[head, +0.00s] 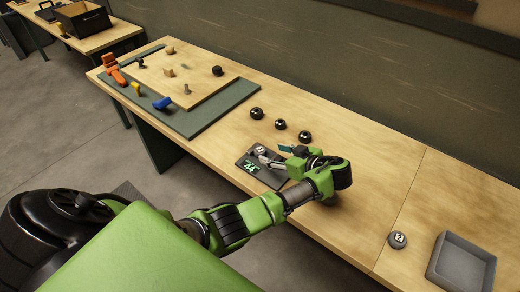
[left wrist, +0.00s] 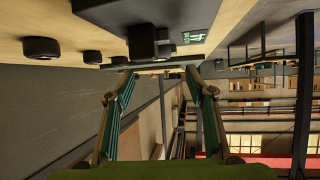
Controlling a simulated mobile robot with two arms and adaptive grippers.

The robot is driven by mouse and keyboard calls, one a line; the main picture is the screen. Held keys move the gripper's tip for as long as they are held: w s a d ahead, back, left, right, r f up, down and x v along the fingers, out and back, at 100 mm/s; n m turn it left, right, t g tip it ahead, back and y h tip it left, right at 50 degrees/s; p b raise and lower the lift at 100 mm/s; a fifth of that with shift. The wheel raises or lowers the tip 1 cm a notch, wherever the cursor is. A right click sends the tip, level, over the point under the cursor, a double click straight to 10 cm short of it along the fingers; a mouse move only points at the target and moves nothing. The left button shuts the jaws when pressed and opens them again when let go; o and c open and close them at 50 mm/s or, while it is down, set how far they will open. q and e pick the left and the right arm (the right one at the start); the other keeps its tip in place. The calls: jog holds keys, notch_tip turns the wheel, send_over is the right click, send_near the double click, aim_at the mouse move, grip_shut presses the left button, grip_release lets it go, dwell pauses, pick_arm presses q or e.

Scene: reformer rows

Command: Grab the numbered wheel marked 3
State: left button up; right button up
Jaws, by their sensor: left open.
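A grey numbered wheel (head: 261,150) sits on the dark plate with a green display (head: 243,162); its digit is too small to read surely. Another grey wheel (head: 397,239), whose mark looks like a 2, lies at the right. My left gripper (head: 273,155) is open and empty, its fingers just right of the wheel on the plate, with no clear contact. In the left wrist view both fingers (left wrist: 160,72) are spread apart, and the green display (left wrist: 195,37) shows beyond them. No mark 3 is clearly readable. My right gripper is out of view.
Three black wheels (head: 280,124) stand in a row behind the plate. A grey tray (head: 461,262) is at the right. A green mat (head: 190,125) with a wooden board, tools and small parts lies at the left.

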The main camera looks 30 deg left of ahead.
aim_at(261, 151)
pick_arm(q)
jog(key=shift+x, duration=1.15)
jog(key=shift+p+x, duration=0.7)
jog(key=shift+x, duration=0.2)
jog(key=x, duration=0.3)
jog(key=shift+f+p, duration=0.1)
jog(key=shift+p, duration=0.2)
jog(key=shift+w+a+f, duration=0.1)
jog(key=shift+f, duration=0.1)
jog(key=shift+c, duration=1.2)
jog(key=c, duration=1.1)
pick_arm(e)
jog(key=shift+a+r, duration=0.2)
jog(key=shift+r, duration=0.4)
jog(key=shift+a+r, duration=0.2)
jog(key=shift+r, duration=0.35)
pick_arm(q)
jog(key=shift+r, duration=0.15)
